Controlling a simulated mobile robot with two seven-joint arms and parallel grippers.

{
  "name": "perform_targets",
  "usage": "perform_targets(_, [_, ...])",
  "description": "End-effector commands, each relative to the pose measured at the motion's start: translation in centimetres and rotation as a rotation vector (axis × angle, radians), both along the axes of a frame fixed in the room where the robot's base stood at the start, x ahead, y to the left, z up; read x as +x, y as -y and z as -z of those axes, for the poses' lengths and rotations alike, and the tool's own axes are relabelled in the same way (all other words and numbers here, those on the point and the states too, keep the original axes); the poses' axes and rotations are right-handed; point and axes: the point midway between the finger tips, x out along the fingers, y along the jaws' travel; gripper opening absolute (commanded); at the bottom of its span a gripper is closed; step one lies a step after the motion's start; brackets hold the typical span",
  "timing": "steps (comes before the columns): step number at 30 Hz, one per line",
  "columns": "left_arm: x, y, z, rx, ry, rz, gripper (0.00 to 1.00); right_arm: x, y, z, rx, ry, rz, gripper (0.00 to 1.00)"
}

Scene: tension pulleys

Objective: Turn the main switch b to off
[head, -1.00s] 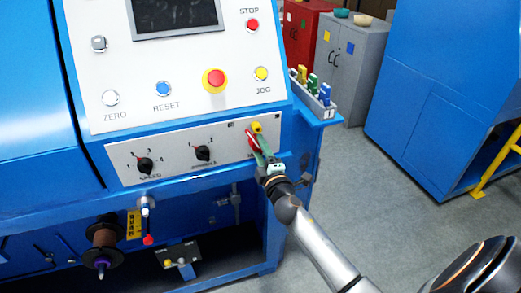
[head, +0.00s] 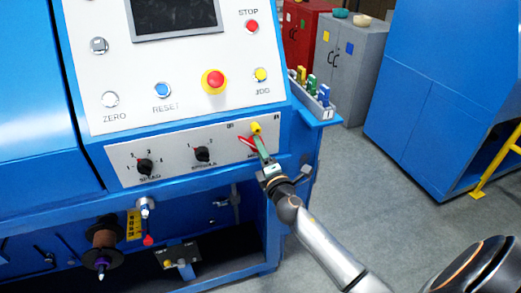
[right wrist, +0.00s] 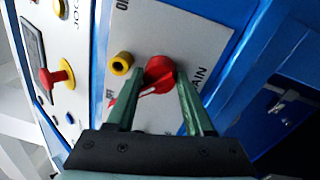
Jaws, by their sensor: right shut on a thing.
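The main switch is a red rotary handle (head: 247,142) at the right end of the grey switch plate (head: 222,137). My right gripper (head: 259,142), with green fingers, is shut on the red handle. In the right wrist view, the red handle (right wrist: 160,76) shows between the two fingers (right wrist: 153,88), which hide part of it. An OFF mark and red marking show near the left finger, and the letters "AIN" to the right of the handle. A yellow cylindrical piece (right wrist: 122,64) stands beside the handle. My left gripper is not in view.
Two black selector knobs (head: 202,154) sit left on the same plate. Above are a red emergency button (head: 214,81) on yellow and a yellow JOG button (head: 261,74). A small tray (head: 322,109) of coloured items sticks out at right.

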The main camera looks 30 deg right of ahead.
Motion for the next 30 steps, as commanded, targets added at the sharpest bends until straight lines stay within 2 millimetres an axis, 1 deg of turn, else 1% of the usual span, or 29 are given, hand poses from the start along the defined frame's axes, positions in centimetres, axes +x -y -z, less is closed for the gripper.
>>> perform_targets(1, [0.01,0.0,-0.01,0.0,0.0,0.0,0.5,0.12,-0.44,-0.26,-0.011,0.004,-0.011,0.0])
perform_targets(5, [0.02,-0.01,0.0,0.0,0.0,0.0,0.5,0.12,-0.47,-0.24,-0.011,0.004,-0.012,0.0])
perform_targets(6, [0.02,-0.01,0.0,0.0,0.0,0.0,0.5,0.12,-0.48,-0.22,-0.011,0.004,-0.012,0.55])
perform_targets(13, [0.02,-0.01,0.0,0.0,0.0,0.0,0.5,0.07,-0.41,-0.08,-0.006,0.002,-0.01,0.8])
perform_targets(14, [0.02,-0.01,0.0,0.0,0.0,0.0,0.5,0.07,-0.39,-0.07,-0.005,0.002,-0.01,0.82])
perform_targets(30, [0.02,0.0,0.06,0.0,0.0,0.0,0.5,0.07,0.13,-0.02,-0.002,0.001,-0.001,0.82])
